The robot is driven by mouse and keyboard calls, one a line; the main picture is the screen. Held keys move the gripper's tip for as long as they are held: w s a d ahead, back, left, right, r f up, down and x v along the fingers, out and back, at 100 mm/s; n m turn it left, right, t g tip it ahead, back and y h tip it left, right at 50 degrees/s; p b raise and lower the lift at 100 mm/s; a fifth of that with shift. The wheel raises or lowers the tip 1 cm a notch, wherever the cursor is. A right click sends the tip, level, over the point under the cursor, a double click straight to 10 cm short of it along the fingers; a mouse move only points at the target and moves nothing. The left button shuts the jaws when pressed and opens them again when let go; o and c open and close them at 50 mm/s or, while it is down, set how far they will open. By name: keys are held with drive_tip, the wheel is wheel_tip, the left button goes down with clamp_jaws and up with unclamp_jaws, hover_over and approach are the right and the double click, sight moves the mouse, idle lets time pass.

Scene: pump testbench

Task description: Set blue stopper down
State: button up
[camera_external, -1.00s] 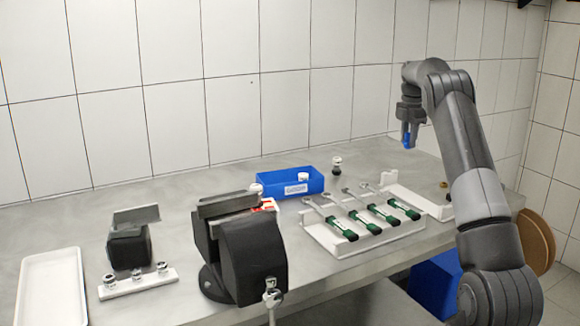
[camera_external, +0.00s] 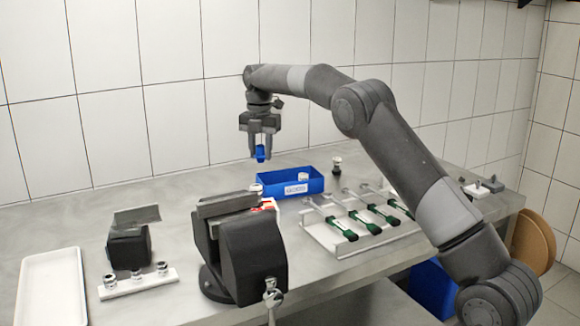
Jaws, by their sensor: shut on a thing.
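The blue stopper (camera_external: 260,153) is a small blue piece held between the fingertips of my gripper (camera_external: 260,150). My gripper points down and is shut on it. The stopper hangs in the air, above and a little left of the blue bin (camera_external: 291,183) as seen in the picture, apart from the table. The fingers hide part of the stopper.
A rack of green-handled wrenches (camera_external: 345,240) lies to the right. An empty white tray (camera_external: 54,290) is at the far left.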

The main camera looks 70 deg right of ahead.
drive_tip(key=w+a+f, duration=0.2)
drive_tip(key=w+a, duration=0.2)
drive_tip(key=w+a+f+n, duration=0.1)
drive_tip(key=w+a+f, duration=0.1)
drive_tip(key=w+a, duration=0.3)
drive_tip(key=w+a+f+n, duration=0.1)
drive_tip(key=w+a+f, duration=0.1)
drive_tip(key=w+a, duration=0.3)
drive_tip(key=shift+w+a+f, duration=0.2)
drive_tip(key=shift+a+f, duration=0.05)
drive_tip(key=shift+f, duration=0.15)
drive_tip(key=shift+w+a+f, duration=0.1)
drive_tip(key=shift+a+f, duration=0.05)
drive_tip(key=shift+f, duration=1.95)
drive_tip(key=o, duration=0.9)
drive_tip(key=shift+f, duration=0.1)
drive_tip(key=shift+o, duration=0.2)
wheel_tip(320, 180, up, 8)
